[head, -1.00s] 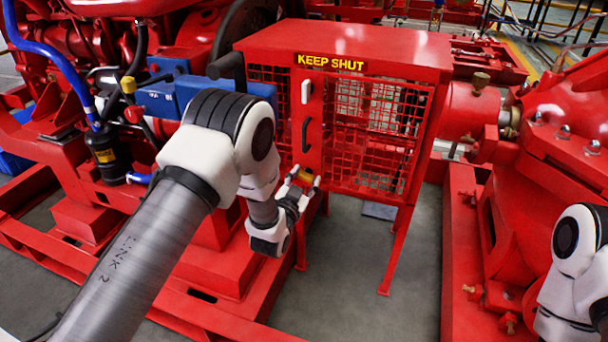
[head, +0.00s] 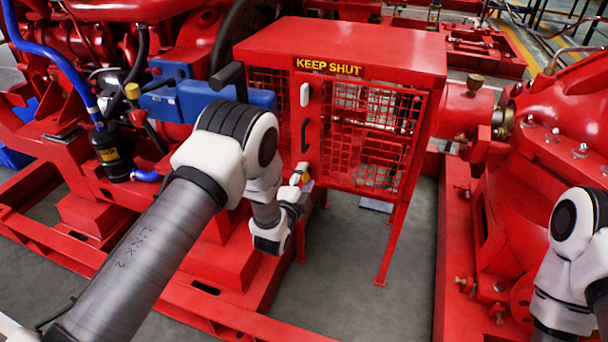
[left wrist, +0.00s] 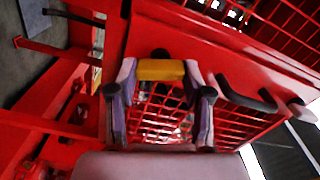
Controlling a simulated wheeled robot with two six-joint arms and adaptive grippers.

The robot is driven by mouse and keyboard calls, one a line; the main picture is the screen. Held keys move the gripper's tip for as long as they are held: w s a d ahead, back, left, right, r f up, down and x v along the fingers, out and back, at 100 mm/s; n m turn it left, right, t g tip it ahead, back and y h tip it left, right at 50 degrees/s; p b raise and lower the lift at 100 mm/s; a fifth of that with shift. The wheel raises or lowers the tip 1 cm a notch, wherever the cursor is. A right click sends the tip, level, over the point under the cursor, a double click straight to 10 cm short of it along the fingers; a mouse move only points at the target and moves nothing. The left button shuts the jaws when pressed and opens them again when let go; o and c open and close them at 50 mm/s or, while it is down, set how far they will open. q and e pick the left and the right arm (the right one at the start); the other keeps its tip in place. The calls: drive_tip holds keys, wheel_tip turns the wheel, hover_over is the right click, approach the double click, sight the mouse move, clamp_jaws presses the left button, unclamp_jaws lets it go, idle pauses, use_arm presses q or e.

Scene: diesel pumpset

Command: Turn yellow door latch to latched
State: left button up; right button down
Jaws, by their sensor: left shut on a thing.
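The yellow latch (head: 307,184) is low on the left edge of the red mesh door, below the black handle (head: 305,135). In the head view my left gripper (head: 301,177) covers most of it. In the left wrist view the latch (left wrist: 161,70) is a short yellow bar between the two fingers of my left gripper (left wrist: 160,78), which are shut on it. There the bar runs roughly along the line of the handle (left wrist: 245,95), at a slight angle to it. My right gripper is out of view; only part of my right arm shows at the right edge.
The door belongs to a red mesh cabinet (head: 345,45) with a "KEEP SHUT" label (head: 328,66). A white knob (head: 305,95) sits above the handle. Red engine frames stand left and a red pump (head: 560,120) right. Grey floor (head: 340,260) is open in front.

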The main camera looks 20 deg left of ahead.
use_arm(q)
drive_tip(key=shift+m+p, duration=0.35)
drive_tip(key=shift+m, duration=1.25)
drive_tip(key=shift+f, duration=0.1)
drive_tip(key=o, duration=1.2)
drive_tip(key=shift+c, duration=0.2)
drive_tip(key=s, duration=1.2)
drive_tip(key=shift+a, duration=0.25)
